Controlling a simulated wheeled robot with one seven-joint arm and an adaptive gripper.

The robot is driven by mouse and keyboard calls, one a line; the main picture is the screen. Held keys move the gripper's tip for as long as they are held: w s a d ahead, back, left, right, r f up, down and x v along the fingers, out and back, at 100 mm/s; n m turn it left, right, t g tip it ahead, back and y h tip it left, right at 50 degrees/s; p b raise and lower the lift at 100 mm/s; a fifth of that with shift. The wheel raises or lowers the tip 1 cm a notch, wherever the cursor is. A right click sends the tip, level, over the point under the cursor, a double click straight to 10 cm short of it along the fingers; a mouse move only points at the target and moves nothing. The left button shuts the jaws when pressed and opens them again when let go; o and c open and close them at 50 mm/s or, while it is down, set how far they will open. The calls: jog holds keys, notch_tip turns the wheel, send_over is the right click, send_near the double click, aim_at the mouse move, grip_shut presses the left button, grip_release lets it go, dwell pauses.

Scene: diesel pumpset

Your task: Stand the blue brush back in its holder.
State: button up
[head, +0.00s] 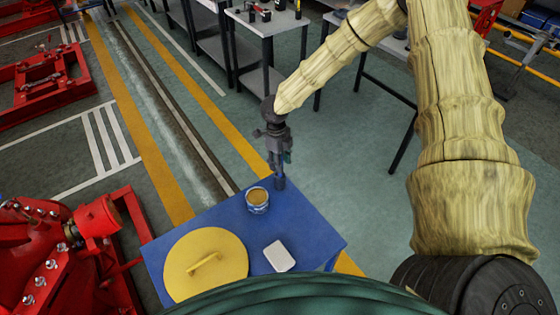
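My gripper (278,168) points down over the back edge of a blue tabletop (310,226). Its fingers are small and dark, and I cannot tell whether they are open or shut. A small teal patch (287,157) shows beside the fingers; I cannot tell what it is. A short dark grey-blue upright piece (280,183) shows just below the gripper at the table's back edge; it may be the holder, and I cannot tell whether the gripper touches it. I cannot make out a blue brush clearly.
On the blue table are an open can (257,200) left of the gripper, a yellow round lid with a handle (206,262) and a white block (279,256). Red machinery (70,250) stands close at left. A grey workbench (268,22) stands behind.

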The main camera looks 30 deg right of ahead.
jog(key=shift+r, duration=0.2)
jog(key=shift+r+p, duration=3.35)
jog(key=shift+r, duration=1)
